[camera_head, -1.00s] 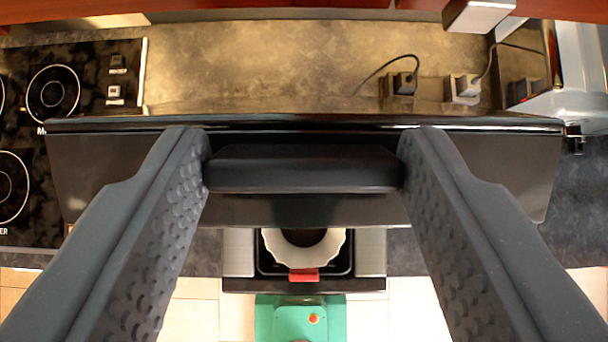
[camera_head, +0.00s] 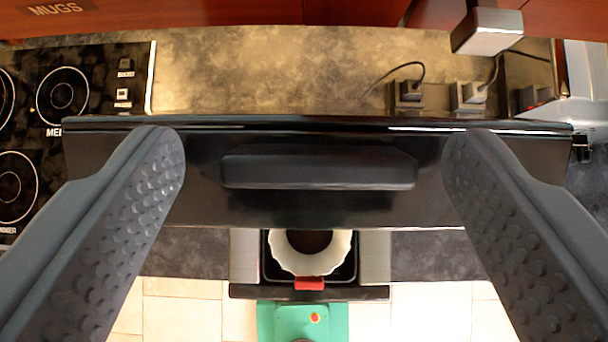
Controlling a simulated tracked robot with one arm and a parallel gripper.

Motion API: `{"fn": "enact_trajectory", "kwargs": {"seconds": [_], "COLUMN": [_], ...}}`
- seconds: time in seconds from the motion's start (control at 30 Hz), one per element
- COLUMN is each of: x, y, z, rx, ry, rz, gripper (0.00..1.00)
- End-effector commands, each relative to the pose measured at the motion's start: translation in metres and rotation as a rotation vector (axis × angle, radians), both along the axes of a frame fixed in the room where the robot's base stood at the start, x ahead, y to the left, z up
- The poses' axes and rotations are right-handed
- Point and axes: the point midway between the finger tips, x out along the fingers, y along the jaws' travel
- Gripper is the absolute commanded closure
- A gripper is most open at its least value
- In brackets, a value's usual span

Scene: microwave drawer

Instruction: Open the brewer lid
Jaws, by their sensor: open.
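A wide black panel (camera_head: 210,205), seemingly the brewer lid, spans the middle of the view. A long rounded black handle (camera_head: 318,171) is fixed across its face. My gripper (camera_head: 314,148) is wide open, with one finger on each side of the handle. Clear gaps show between both fingers and the handle ends, and nothing is held. Below the panel, a white fluted coffee filter (camera_head: 340,246) sits in a black square basket with a red tab (camera_head: 309,283). The panel may hide part of the machine beneath it.
A cooktop (camera_head: 62,95) with round burners lies at the left. A brown stone counter (camera_head: 270,75) with plugs (camera_head: 408,92) and cords is behind the panel. Red-brown cabinets line the top. A green device (camera_head: 290,320) is below, over a tiled floor.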

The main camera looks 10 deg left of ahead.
Motion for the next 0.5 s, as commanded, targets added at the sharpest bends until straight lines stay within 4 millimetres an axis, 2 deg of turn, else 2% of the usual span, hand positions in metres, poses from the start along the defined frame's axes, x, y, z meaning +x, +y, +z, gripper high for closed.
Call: {"fn": "enact_trajectory", "kwargs": {"seconds": [0.17, 0.5], "x": [-0.008, -0.051], "y": [0.0, 0.001], "z": [0.009, 0.055], "rx": [0.0, 0.0], "ry": [-0.002, -0.003], "rz": [0.0, -0.001], "gripper": [0.27, 0.27]}}
